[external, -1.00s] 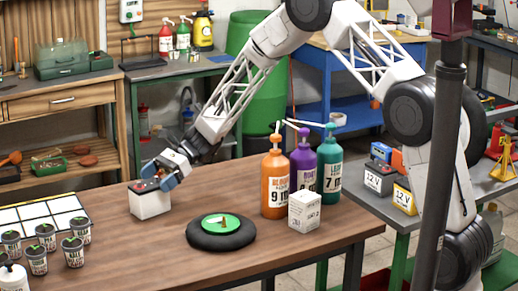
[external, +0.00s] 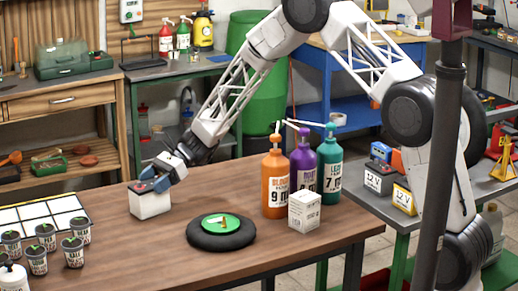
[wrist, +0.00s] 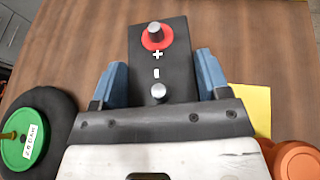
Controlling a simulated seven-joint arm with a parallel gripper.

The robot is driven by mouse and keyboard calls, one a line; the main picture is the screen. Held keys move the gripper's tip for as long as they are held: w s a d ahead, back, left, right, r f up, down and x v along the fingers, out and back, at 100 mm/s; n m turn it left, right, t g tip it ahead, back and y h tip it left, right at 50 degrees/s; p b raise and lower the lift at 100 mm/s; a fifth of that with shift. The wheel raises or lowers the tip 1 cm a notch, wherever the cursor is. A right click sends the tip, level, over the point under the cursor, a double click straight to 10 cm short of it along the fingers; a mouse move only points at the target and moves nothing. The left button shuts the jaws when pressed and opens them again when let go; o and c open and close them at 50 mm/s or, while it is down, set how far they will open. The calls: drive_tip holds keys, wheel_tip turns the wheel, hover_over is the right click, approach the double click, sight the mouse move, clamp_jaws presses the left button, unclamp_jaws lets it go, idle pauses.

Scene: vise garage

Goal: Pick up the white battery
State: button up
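The white battery (external: 150,204) stands upright on the wooden table, left of the middle in the external view. In the wrist view its dark top (wrist: 176,65) shows a terminal with a red ring, a plus and minus mark, and a second metal terminal. My gripper (external: 156,180) is over the battery in the external view. In the wrist view its blue fingers (wrist: 160,82) stand one on each side of the battery top. A narrow gap shows at the left finger; I cannot tell whether the right finger touches. The fingertips' lower ends are partly hidden.
A black round pad with a green disc (external: 221,232) lies right of the battery. Orange (external: 275,185), purple (external: 302,160) and teal (external: 329,165) bottles and a white box (external: 304,211) stand farther right. Several grey cups (external: 37,260) and a white grid (external: 45,215) are at left.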

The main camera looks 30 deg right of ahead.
drive_tip(key=c, duration=0.9)
drive_tip(key=shift+r, duration=0.1)
drive_tip(key=shift+c, duration=0.2)
drive_tip(key=shift+r, duration=0.1)
wheel_tip(320, 180, up, 10)
